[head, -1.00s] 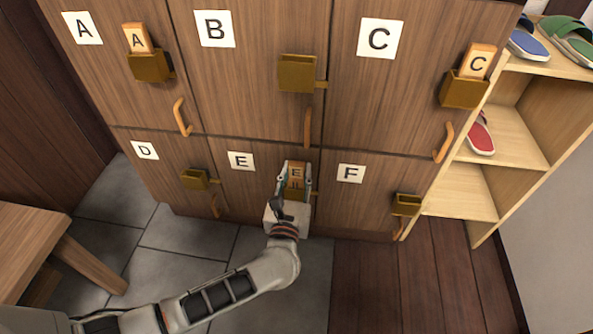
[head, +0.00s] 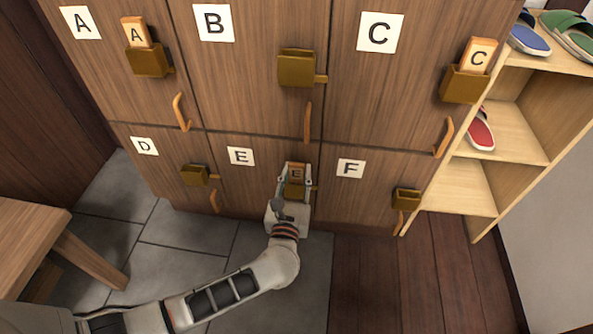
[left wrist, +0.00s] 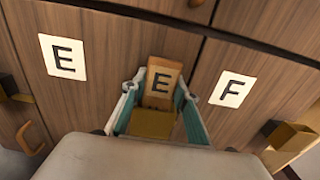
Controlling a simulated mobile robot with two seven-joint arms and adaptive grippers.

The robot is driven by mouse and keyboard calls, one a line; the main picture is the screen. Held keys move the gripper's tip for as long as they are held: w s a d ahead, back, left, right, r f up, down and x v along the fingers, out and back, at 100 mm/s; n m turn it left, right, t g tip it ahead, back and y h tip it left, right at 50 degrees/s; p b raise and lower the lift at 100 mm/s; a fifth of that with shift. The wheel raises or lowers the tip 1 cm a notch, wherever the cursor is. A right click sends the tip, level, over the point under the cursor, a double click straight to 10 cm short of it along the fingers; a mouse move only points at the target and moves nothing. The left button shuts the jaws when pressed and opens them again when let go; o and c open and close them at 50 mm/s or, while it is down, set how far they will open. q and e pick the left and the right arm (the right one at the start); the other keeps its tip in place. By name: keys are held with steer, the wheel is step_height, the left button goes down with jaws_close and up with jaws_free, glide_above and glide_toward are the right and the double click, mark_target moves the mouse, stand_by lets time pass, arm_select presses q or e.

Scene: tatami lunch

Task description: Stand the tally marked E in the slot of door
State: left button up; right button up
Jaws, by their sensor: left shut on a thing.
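The tally marked E (head: 296,173) is a small wooden plate with a black E. It stands upright with its lower part hidden behind the front of the brass slot box (head: 294,189) on door E (head: 250,185). My left gripper (head: 295,170) is shut on the tally, with a finger on each side of it. The left wrist view shows the tally's upper part (left wrist: 162,82) above the box (left wrist: 152,123), leaning slightly in the picture. My right gripper is not in view.
Door D's box (head: 195,175), door B's box (head: 297,69) and door F's box (head: 406,200) look empty. Tallies A (head: 136,33) and C (head: 479,56) stand in their boxes. A shoe shelf (head: 520,140) is at right, a wooden bench (head: 30,240) at left.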

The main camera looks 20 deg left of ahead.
mark_target(296, 166)
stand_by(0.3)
arm_select(q)
steer(key=shift+f, duration=0.5)
steer(key=o, duration=1.9)
steer(key=shift+c, duration=0.2)
steer(key=shift+r+p, duration=1.45)
steer(key=shift+r, duration=0.9)
steer(key=shift+r+p, duration=0.8)
steer(key=shift+r, duration=0.4)
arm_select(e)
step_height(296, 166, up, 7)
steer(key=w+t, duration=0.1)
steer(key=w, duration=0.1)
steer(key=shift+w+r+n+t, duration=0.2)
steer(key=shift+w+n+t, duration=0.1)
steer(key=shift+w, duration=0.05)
arm_select(q)
steer(key=shift+f, duration=0.1)
